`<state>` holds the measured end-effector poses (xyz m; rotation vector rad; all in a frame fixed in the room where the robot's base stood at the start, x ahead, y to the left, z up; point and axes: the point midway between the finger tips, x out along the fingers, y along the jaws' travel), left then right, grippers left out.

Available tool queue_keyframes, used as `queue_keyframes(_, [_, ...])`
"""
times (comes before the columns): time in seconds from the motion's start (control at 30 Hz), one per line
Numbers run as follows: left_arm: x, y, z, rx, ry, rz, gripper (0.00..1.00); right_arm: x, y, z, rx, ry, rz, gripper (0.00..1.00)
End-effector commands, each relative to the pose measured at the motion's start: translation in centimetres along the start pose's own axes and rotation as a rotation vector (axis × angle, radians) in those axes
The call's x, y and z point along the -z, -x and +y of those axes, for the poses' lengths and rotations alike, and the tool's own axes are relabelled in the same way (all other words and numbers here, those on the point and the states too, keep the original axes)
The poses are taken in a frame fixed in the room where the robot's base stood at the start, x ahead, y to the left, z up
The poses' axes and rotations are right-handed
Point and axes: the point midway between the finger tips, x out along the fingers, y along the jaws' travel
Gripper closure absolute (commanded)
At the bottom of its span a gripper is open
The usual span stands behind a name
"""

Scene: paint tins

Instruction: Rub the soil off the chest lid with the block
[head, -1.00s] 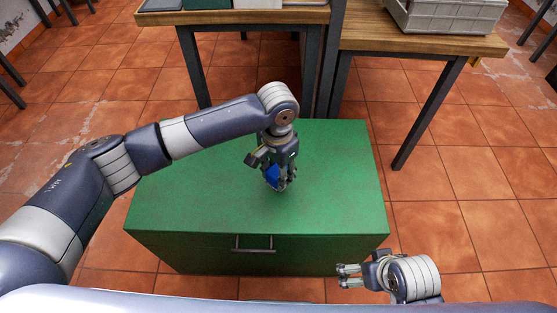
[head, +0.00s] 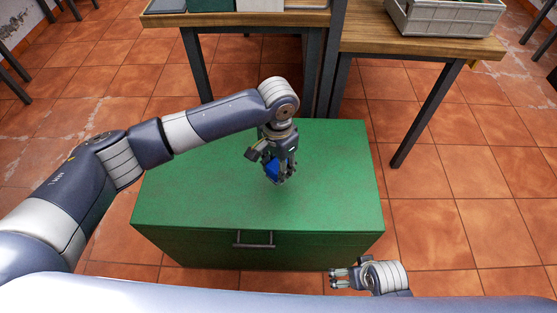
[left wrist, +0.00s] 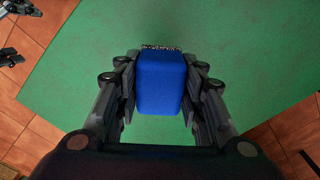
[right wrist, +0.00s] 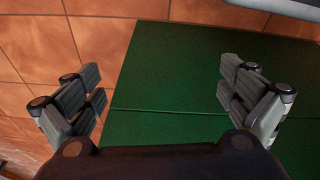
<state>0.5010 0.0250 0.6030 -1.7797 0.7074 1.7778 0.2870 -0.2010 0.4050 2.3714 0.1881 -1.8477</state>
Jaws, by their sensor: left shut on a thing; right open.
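The green chest stands on the tiled floor with its lid (head: 210,190) facing up and a grey handle (head: 254,240) on its front. The lid looks slightly mottled, and I cannot make out clear soil patches. My left gripper (head: 279,180) is shut on the blue block (head: 272,168) over the middle of the lid. In the left wrist view the block (left wrist: 162,82) sits between both fingers; I cannot tell whether it touches the lid. My right gripper (head: 340,279) is open and empty, near the chest's front right corner. It also shows in the right wrist view (right wrist: 160,95).
Behind the chest are two wooden-topped tables (head: 430,45) with dark metal legs. A grey crate (head: 445,18) stands on the right one. Open tiled floor (head: 460,220) lies to the right of the chest.

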Motion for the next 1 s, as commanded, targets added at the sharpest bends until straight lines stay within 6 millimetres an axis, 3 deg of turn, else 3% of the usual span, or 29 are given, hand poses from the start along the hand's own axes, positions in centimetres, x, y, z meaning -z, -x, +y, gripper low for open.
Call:
queue_keyframes(0.63, [-0.1, 1.5, -0.4, 0.0, 0.002, 0.001, 0.83, -3.0, -4.8, -0.3, 0.004, 0.005, -0.032, 0.02])
queue_keyframes(1.0, [-0.1, 1.6, -0.5, 0.0, 0.002, 0.001, 0.83, -3.9, -5.9, -0.3, 0.005, 0.007, -0.039, 0.02])
